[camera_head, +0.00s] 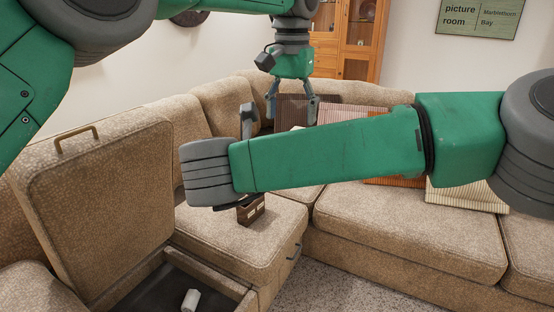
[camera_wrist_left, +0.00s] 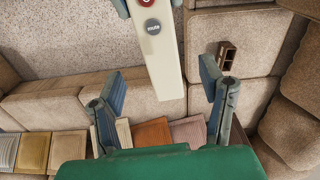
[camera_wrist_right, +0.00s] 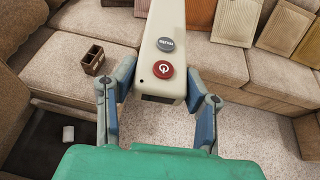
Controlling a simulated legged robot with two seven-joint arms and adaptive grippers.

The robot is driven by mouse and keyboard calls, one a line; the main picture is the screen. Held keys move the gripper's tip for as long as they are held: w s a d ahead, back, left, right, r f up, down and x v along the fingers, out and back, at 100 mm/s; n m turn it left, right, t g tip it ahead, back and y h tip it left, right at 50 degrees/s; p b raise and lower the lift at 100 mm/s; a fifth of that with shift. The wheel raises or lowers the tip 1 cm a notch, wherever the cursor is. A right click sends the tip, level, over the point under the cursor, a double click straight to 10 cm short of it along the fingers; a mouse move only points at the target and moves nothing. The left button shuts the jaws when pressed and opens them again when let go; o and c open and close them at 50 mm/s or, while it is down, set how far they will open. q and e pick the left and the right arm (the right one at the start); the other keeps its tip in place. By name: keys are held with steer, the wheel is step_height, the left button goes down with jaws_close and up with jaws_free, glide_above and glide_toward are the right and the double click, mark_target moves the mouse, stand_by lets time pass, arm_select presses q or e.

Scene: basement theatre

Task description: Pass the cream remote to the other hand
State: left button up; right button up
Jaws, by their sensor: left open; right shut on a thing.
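The cream remote (camera_wrist_right: 165,35) has a red button and a grey mute button; my right gripper (camera_wrist_right: 161,84) is shut on it near the red-button end. In the left wrist view the remote (camera_wrist_left: 163,60) reaches in from the top, its free end between the spread fingers of my left gripper (camera_wrist_left: 162,82). Gaps show on both sides of it, so the left fingers look apart from it. In the head view my left gripper (camera_head: 291,105) is open, pointing down. The remote cannot be made out there, and my right forearm hides most of the right gripper.
A beige sectional sofa (camera_head: 410,222) fills the area, with striped cushions along its back. A brown caddy (camera_head: 252,209) stands on a seat. A lifted seat lid (camera_head: 95,200) with a handle exposes a storage well holding a small white object (camera_head: 190,300).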

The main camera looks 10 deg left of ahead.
arm_select(q)
step_height(320, 180, up, 5)
steer(key=a+f, duration=0.9)
steer(key=f, duration=0.5)
steer(key=s+f+h, duration=0.1)
steer(key=s+f, duration=0.3)
steer(key=f, duration=0.8)
steer(key=s+f, duration=0.4)
steer(key=f, duration=0.9)
steer(key=s+a+f+n, duration=0.2)
steer(key=s+a+f, duration=0.1)
steer(key=s+f, duration=1)
steer(key=s+a, duration=0.3)
steer(key=s, duration=0.7)
steer(key=s+a+r+y, duration=0.1)
steer(key=s+a, duration=0.2)
steer(key=s, duration=0.8)
steer(key=shift+r+t, duration=0.2)
steer(key=shift+t, duration=0.1)
